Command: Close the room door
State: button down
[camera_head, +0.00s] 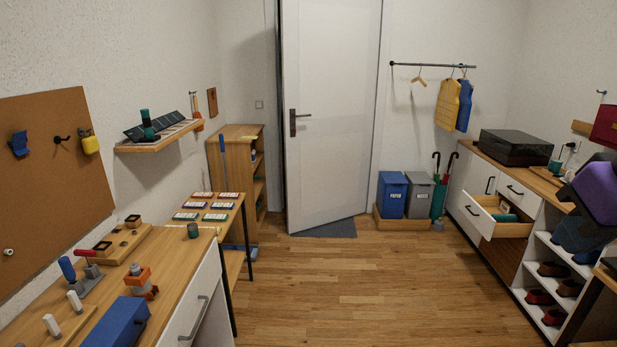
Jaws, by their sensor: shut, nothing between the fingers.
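The white room door (335,90) stands at the back centre of the head view. It is ajar, swung a little into the room. Its left edge is nearer to me than its right edge, and its bottom edge slants across the floor. The dark door handle (293,122) is on the left side of the door. A narrow dark strip shows between the door's left edge and the frame. A grey doormat (338,229) lies partly under the door.
Wooden floor (345,285) is open between me and the door. A workbench (180,258) and a wooden shelf unit (238,133) line the left. Blue and grey bins (392,195) stand right of the door. An open drawer (486,222) juts from the cabinet at right.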

aim_at(330, 51)
jog(key=i+j, duration=0.1)
jog(key=i, duration=4.55)
jog(key=l+z, duration=0.05)
jog(key=l, duration=0.05)
